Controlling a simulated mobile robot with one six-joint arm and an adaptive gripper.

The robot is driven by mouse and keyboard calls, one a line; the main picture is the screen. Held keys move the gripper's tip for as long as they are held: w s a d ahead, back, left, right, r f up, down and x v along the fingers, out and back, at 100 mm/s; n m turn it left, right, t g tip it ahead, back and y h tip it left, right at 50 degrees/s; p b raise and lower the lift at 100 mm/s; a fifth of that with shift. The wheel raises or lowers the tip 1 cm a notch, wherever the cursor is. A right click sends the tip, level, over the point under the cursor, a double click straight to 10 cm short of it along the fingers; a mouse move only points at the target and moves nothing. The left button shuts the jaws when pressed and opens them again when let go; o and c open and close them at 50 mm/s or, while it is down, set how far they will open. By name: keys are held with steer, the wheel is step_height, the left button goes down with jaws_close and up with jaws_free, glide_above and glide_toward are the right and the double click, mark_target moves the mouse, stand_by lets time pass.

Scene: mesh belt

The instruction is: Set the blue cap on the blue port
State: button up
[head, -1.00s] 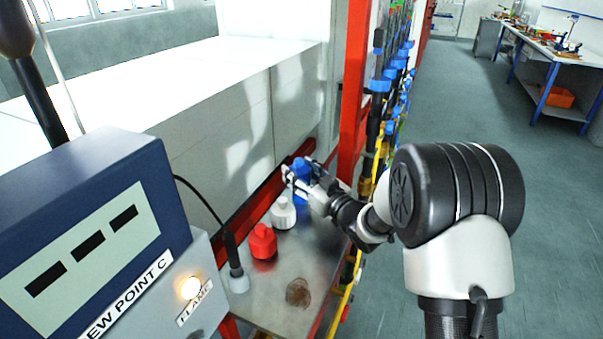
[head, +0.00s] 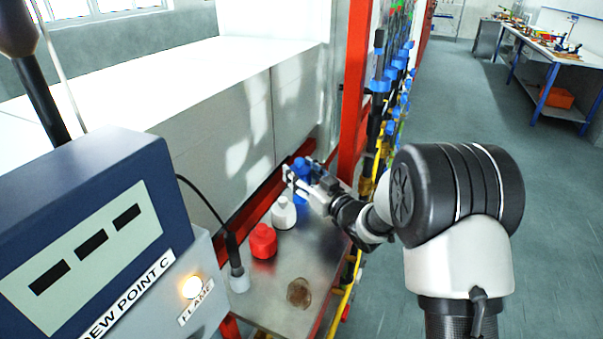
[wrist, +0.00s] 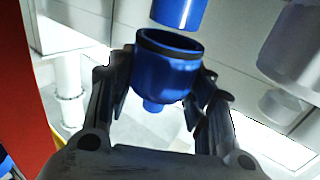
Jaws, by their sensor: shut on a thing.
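The blue cap (wrist: 166,75) is a short round cup with a dark rim and a small stub. My gripper (wrist: 160,95) is shut on its sides, one finger on each side. The cap's open rim faces a blue cylinder, the blue port (wrist: 178,10), at the top of the wrist view. The port's end is close to the rim and roughly in line with it; I cannot tell whether they touch. In the head view my gripper (head: 300,184) is over the far end of the metal shelf, by blue parts (head: 302,168) that it partly covers.
A white bottle-shaped port (head: 283,214) and a red one (head: 263,242) stand nearer on the metal shelf (head: 272,285). A red post (head: 355,95) and coloured hoses (head: 378,110) rise close to the arm. A control box (head: 100,235) is at left.

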steer(key=shift+s+d+f+h, duration=0.1)
steer(key=shift+f+h, duration=0.2)
steer(key=shift+f, duration=0.85)
steer(key=shift+s, duration=0.1)
steer(key=shift+w+r+p, duration=0.25)
steer(key=shift+r+p, duration=0.5)
steer(key=shift+p, duration=0.2)
steer(key=shift+d+r+m, duration=0.2)
steer(key=shift+d+m, duration=0.1)
steer(key=shift+d, duration=0.05)
steer(key=s+d+m+t+h, duration=0.1)
steer(key=s+d+m+h, duration=0.1)
steer(key=d, duration=0.4)
steer(key=s+d+m+t+h, duration=0.1)
steer(key=s+d+m+h, duration=0.2)
steer(key=s+d+h, duration=0.1)
steer(key=s+d+r+m+t+h, duration=0.1)
steer(key=s+d+m+h, duration=0.1)
steer(key=d, duration=0.6)
steer(key=s+h, duration=0.1)
steer(key=h, duration=0.1)
steer(key=shift+d+t+h, duration=0.15)
steer(key=shift+t+h, duration=0.25)
steer(key=shift+s+r, duration=0.1)
steer(key=shift+s, duration=0.05)
